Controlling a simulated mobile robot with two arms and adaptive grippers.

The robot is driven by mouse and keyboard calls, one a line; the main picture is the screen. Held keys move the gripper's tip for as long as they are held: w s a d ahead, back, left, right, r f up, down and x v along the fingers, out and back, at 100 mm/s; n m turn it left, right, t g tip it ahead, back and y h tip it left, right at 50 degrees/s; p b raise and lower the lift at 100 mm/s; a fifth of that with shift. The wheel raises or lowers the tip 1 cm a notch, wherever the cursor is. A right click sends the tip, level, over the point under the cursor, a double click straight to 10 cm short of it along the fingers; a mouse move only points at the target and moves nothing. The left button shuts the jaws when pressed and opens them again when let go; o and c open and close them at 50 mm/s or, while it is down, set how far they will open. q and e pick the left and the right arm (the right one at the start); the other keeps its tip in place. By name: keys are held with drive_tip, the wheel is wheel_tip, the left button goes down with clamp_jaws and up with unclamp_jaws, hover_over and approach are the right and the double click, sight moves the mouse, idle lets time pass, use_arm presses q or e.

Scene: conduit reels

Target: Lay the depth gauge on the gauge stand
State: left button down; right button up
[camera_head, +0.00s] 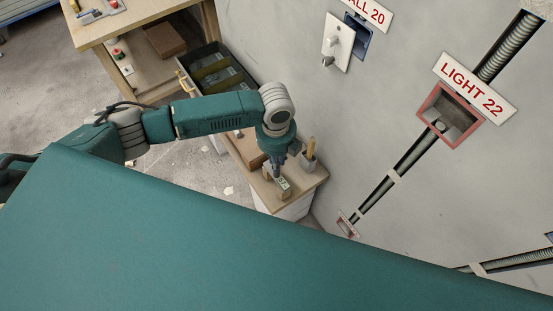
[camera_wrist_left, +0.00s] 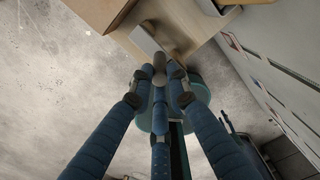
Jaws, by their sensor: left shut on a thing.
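My left gripper (camera_head: 280,168) points down over the small wooden bench at the wall. It is shut on the depth gauge (camera_head: 284,184), a small thing with a pale greenish face, just below the fingertips. A small wooden block, seemingly the gauge stand (camera_head: 268,184), is right beside it on the bench top; I cannot tell whether the two touch. In the left wrist view the blue fingers (camera_wrist_left: 160,76) close together near the bench edge, and hide most of what they hold. My right gripper is not in view.
The small bench (camera_head: 308,182) also bears a cup with a wooden-handled tool (camera_head: 309,158) and a brown box (camera_head: 247,150). The wall stands close on the right, with a framed box (camera_head: 448,115) and conduit. A workbench with an open drawer (camera_head: 215,70) is behind.

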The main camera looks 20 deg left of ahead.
use_arm(q)
drive_tip(key=c, duration=1.6)
unclamp_jaws()
wheel_tip(320, 180, up, 12)
